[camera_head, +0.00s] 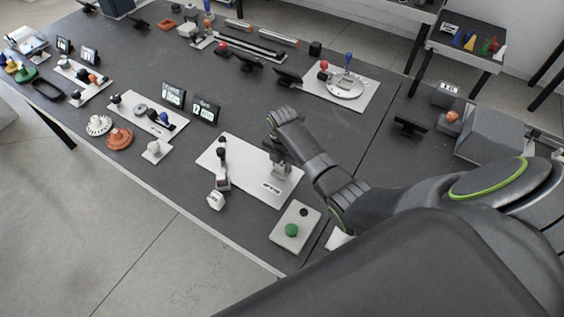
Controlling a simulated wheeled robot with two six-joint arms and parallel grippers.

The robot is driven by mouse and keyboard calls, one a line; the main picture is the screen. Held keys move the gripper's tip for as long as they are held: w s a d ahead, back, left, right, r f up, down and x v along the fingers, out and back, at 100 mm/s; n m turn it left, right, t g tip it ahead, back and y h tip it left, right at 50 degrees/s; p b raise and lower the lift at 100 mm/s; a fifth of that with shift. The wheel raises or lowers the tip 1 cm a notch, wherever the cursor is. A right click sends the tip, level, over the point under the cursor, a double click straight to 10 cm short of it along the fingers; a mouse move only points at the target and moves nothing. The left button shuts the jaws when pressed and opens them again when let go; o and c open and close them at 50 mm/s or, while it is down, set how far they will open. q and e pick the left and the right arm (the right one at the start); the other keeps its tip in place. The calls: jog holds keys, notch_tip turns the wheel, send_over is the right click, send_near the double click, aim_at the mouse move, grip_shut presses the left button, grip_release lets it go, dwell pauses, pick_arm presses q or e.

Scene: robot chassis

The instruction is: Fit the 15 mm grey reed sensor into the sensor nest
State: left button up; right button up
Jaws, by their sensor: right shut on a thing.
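My right gripper (273,148) reaches in from the right over a white plate (240,186). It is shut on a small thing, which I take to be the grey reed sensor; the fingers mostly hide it. Directly below the fingertips a light grey block (281,171) stands on the plate, probably the sensor nest. Whether the held thing touches the block cannot be told at this size. My left gripper is not in view.
A black-knobbed post (222,152) and a small white block (216,200) are left of the gripper. A box with a green button (291,230) stands at the front edge. Two displays (190,103) and another white plate with a dial (345,86) stand farther back.

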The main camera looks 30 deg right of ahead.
aim_at(282, 162)
jog(key=shift+f, duration=0.1)
jog(key=o, duration=1)
jog(key=shift+c, duration=0.2)
notch_tip(282, 162, up, 12)
jog(key=shift+b, duration=0.35)
